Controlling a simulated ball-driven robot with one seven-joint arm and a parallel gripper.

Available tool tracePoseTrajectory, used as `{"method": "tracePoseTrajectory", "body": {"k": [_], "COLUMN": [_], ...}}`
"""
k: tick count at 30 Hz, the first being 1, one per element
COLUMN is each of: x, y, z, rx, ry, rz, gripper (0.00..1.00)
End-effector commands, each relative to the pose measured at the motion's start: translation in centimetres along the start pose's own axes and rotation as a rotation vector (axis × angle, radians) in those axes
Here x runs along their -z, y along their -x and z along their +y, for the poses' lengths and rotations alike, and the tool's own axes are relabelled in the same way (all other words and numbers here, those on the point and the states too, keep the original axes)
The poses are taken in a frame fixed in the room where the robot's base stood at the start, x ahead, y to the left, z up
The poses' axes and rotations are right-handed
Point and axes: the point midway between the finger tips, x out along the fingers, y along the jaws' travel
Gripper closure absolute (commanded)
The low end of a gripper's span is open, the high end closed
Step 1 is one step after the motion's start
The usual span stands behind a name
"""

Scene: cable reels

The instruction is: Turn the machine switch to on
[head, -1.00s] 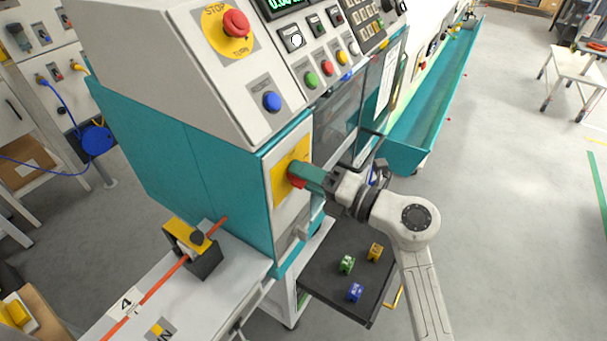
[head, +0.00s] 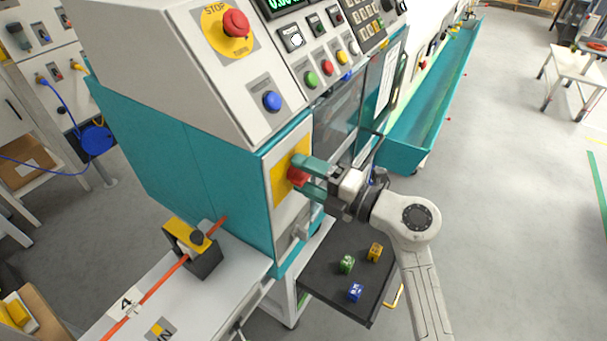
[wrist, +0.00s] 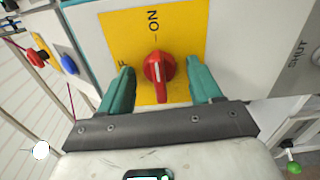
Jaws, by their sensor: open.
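The machine switch is a red knob (head: 297,176) on a yellow plate (head: 281,186) on the machine's end face. In the wrist view the red knob (wrist: 158,66) shows a white line, which lines up with the mark below the word ON on the yellow plate (wrist: 180,30). My gripper (head: 306,177) is open, its teal fingers on either side of the knob. In the wrist view my gripper (wrist: 159,72) shows a gap between each finger and the knob.
A red stop button (head: 236,23) and a blue button (head: 271,101) sit on the panel above. A dark tray (head: 335,295) with small coloured blocks is below my arm. An orange cable (head: 155,289) runs over the bench at the lower left.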

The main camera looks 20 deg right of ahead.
Motion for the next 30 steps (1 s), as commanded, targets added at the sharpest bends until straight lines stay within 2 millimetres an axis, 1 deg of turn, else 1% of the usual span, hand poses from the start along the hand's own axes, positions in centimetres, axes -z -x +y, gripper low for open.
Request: {"method": "tracePoseTrajectory", "body": {"k": [30], "x": [0.0], "y": [7.2], "z": [0.0], "rx": [0.0], "ry": [0.0], "rz": [-0.002], "gripper": [0.36]}}
